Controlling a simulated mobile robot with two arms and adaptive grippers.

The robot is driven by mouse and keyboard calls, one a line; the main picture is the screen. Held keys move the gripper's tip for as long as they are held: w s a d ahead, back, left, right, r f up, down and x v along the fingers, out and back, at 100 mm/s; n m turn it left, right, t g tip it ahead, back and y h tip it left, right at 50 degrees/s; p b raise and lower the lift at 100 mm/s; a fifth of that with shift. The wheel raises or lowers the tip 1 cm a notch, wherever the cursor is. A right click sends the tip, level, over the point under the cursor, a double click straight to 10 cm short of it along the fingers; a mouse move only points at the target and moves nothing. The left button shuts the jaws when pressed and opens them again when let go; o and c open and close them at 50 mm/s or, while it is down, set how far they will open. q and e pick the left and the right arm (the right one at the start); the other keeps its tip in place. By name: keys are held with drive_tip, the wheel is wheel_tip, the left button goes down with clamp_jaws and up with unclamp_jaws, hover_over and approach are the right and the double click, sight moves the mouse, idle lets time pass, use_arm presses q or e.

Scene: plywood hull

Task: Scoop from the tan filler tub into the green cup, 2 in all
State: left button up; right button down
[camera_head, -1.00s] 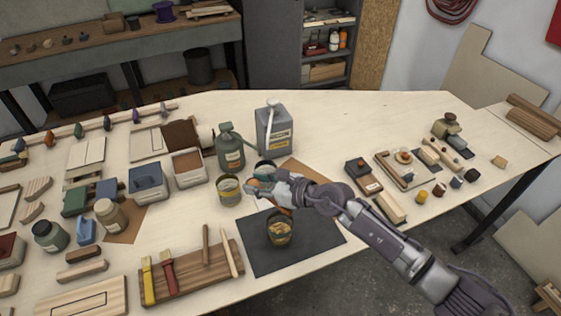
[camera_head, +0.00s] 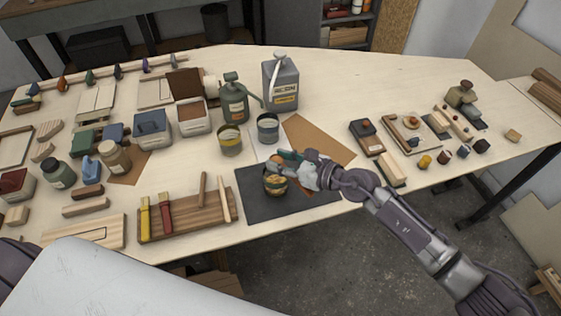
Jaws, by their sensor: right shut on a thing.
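My right gripper (camera_head: 292,158) is shut on a small tool, apparently the scoop, mostly hidden by the fingers. It is just above a small round cup (camera_head: 275,184) on the dark mat (camera_head: 252,207). This cup has a dark greenish side and tan-orange matter at its top; its exact colour is hard to tell. Behind the mat stand a tin with a yellow band (camera_head: 230,142) and a tin with a blue-grey band (camera_head: 268,129). I cannot tell which of these is the tan filler tub. My left gripper is not in view.
A green can (camera_head: 234,104) and a grey jug (camera_head: 281,88) stand behind the tins. A wooden board (camera_head: 190,219) with brushes lies left of the mat. Blocks and small pots (camera_head: 425,162) stand to the right.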

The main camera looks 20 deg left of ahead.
drive_tip(key=shift+w+f+m+b, duration=0.1)
drive_tip(key=shift+f+m+b, duration=0.3)
drive_tip(key=shift+b, duration=0.6)
drive_tip(key=shift+r+m+g+y+b, duration=0.1)
drive_tip(key=shift+m+g+y+b, duration=0.2)
drive_tip(key=shift+m+y+b, duration=0.55)
drive_tip(key=m+b, duration=0.1)
drive_tip(key=m+y+b, duration=0.1)
drive_tip(key=b, duration=0.1)
drive_tip(key=m+b, duration=0.1)
drive_tip(key=shift+w+d+f+g, duration=0.15)
drive_tip(key=shift+w+f+g, duration=0.1)
drive_tip(key=shift+g, duration=0.05)
drive_tip(key=shift+w+d+f+m+t+y+b, duration=0.15)
drive_tip(key=shift+m+y+b, duration=0.45)
drive_tip(key=shift+m, duration=0.7)
drive_tip(key=shift+s+a+m+t+y+b, duration=0.1)
drive_tip(key=shift+m+t+y+b, duration=0.15)
drive_tip(key=shift+m+y+b, duration=0.75)
drive_tip(key=shift+w+d+f+m+t+h+b, duration=0.15)
drive_tip(key=shift+m+b, duration=0.3)
drive_tip(key=shift+m, duration=1.2)
drive_tip(key=shift+a, duration=0.1)
